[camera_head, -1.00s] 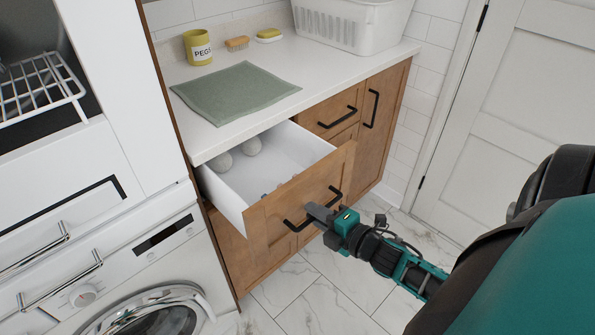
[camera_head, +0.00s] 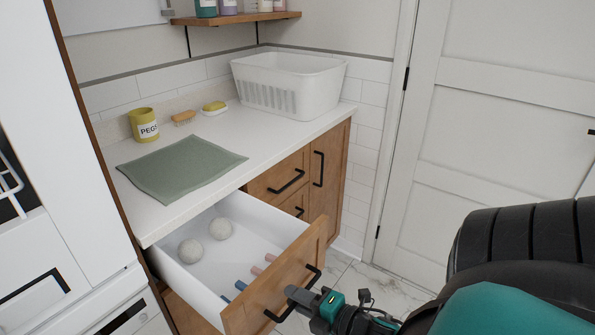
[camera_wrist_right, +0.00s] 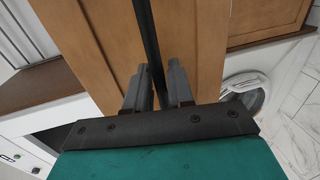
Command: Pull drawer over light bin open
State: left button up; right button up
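The wooden-fronted drawer (camera_head: 294,268) under the left part of the counter stands open, with its white inside showing. My right gripper (camera_head: 294,293) is at this handle. In the right wrist view the handle (camera_wrist_right: 146,35) runs between the two fingers (camera_wrist_right: 158,88), which look closed on it. The cabinet front below is mostly hidden by the drawer. My left gripper is out of view.
The white counter (camera_head: 265,150) holds a green cloth (camera_head: 182,166), a yellow peg pot (camera_head: 143,125), a brush (camera_head: 184,118), a soap dish (camera_head: 214,109) and a white basket (camera_head: 290,85). White appliances (camera_head: 75,150) stand left. A white door (camera_head: 480,120) is at right.

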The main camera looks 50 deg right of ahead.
jog(key=shift+o, duration=0.7)
jog(key=v, duration=1.3)
jog(key=shift+d, duration=0.1)
